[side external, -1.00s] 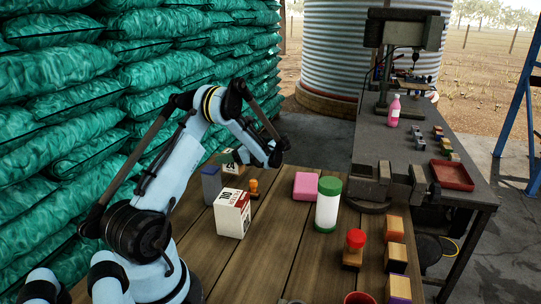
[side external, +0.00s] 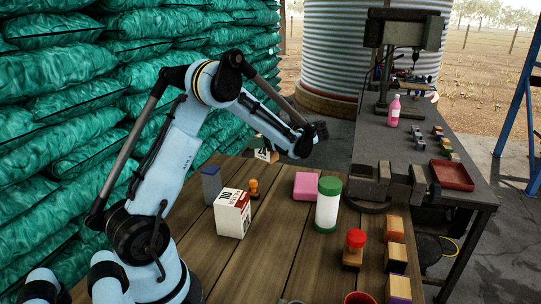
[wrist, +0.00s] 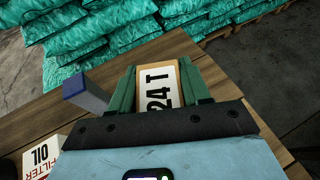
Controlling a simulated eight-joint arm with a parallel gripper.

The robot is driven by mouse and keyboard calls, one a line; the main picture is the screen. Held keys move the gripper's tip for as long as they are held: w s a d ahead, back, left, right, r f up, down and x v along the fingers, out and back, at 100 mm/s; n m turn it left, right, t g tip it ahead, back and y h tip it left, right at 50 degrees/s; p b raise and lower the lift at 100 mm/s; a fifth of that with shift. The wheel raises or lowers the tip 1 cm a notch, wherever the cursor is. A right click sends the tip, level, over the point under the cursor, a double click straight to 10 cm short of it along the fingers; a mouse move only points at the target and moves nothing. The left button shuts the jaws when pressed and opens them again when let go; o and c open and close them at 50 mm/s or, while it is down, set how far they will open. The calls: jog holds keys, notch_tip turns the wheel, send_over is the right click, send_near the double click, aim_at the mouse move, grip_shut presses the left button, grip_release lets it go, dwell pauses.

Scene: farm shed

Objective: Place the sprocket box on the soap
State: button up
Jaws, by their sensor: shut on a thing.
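The sprocket box (side external: 262,155), orange-edged with a white label reading "24 T", is between the green fingers of my gripper (side external: 260,144). In the wrist view, the sprocket box (wrist: 158,97) sits upright between both fingers of my gripper (wrist: 158,82), which is shut on it. It appears held above the far edge of the wooden table. The soap (side external: 307,186) is a pink block lying on the table, to the right of and nearer than the held box. The soap is not visible in the wrist view.
A white oil filter box (side external: 233,213), a blue-grey block (side external: 211,185) and an orange stamp (side external: 253,187) stand left of the soap. A green-lidded white bottle (side external: 327,205) stands close to its right. A vise (side external: 370,185) is farther right.

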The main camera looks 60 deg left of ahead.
jog(key=w+d+m+t+y, duration=0.1)
jog(key=w+d+m+t, duration=0.1)
jog(key=w+m+t, duration=0.55)
notch_tip(320, 180, up, 3)
jog(key=m+t+h, duration=0.4)
jog(key=m+t, duration=0.2)
jog(key=t, duration=0.2)
send_over(308, 179)
jog(key=shift+a+f, duration=0.15)
jog(key=shift+f, duration=4.65)
jog(key=o, duration=1.1)
jog(key=shift+f, duration=0.1)
jog(key=shift+o, duration=0.2)
